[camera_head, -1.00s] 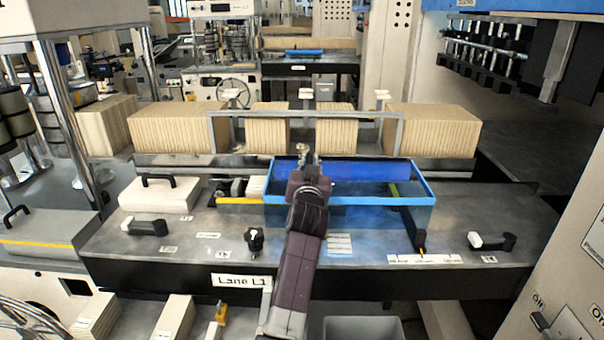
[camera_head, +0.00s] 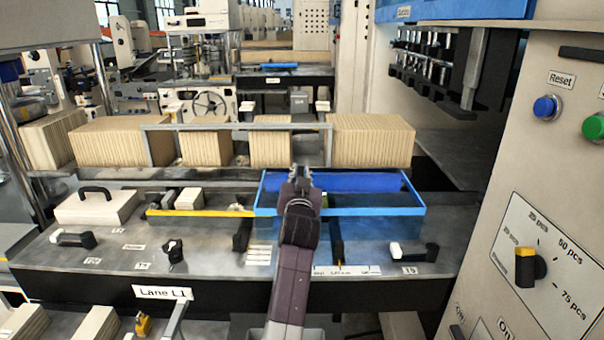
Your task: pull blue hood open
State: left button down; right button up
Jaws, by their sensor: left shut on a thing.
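The blue hood (camera_head: 375,211), a see-through cover with a blue frame, lies over the right part of the grey machine bed. My left gripper (camera_head: 300,173) is at the left half of the hood and is shut on it. The exact grip point is hidden behind my own gripper and wrist. To the left of the hood, a stretch of bed with a yellow strip (camera_head: 200,213) and small pale blocks (camera_head: 188,198) lies uncovered. My right gripper is not in view.
Cardboard stacks (camera_head: 373,140) stand behind the bed under a grey frame. A black handle (camera_head: 415,252) is at the bed's front right, and another (camera_head: 73,238) at the front left. A control panel with a dial (camera_head: 530,266) stands close at the right.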

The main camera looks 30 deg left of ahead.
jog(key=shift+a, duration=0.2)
pick_arm(q)
jog(key=c, duration=2)
grip_release()
jog(key=shift+c, duration=0.2)
jog(key=shift+o, duration=0.5)
jog(key=shift+a, duration=0.1)
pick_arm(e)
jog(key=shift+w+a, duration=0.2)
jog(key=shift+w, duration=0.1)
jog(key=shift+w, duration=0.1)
pick_arm(q)
notch_tip(320, 180, up, 10)
jog(key=shift+f, duration=0.1)
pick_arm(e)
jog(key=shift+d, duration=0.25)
